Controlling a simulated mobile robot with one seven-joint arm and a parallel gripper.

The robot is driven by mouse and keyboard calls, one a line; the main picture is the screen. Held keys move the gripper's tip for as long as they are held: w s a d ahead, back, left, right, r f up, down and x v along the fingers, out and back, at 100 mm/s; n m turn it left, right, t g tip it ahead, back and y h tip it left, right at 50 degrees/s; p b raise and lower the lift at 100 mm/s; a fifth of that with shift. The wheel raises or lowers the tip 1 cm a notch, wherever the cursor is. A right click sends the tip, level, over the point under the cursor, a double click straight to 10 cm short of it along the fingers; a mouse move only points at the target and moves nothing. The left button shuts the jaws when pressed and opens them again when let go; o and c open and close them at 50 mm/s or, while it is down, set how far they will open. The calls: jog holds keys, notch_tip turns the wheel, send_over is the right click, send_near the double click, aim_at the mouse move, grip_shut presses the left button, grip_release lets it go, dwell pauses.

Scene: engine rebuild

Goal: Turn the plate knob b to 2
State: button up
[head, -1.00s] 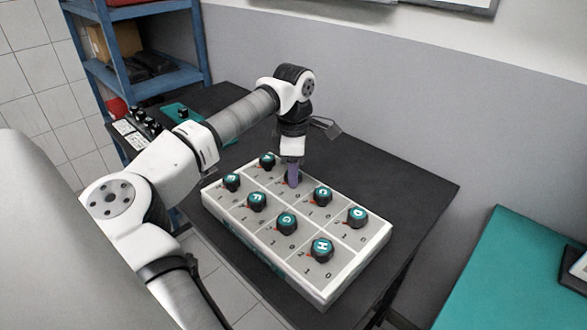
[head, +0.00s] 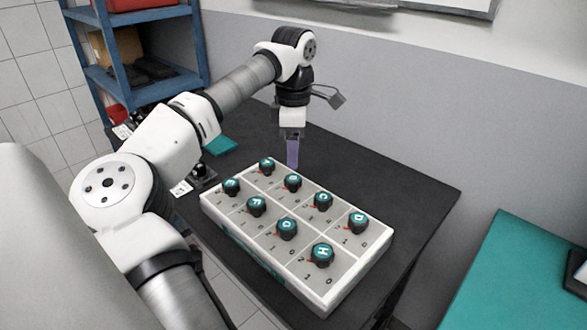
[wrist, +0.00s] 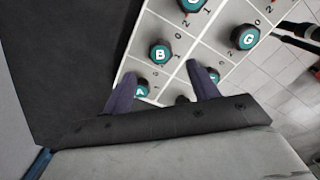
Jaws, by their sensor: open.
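Plate knob B (head: 292,182) is a dark knob with a teal cap. It sits in the back row of the pale knob plate (head: 215,212), between knobs A and C. Its red mark shows on its left side in the head view; which number it points at is too small to tell. My gripper (head: 292,160) is above and behind knob B, apart from it, with its purple fingers pointing down. In the wrist view the open, empty fingers (wrist: 163,80) stand wide apart, with knob B (wrist: 160,53) just beyond their tips.
Other lettered knobs stand close around: A (head: 267,165), C (head: 323,200), D (head: 357,220), E (head: 231,187), F (head: 256,206), G (head: 287,228) and H (head: 322,254). The dark table (head: 400,180) is clear behind and right of the plate. A blue shelf (head: 150,85) stands at the back left.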

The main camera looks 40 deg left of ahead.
notch_tip(320, 180, up, 7)
jog(key=shift+f, duration=0.2)
dwell(0.6)
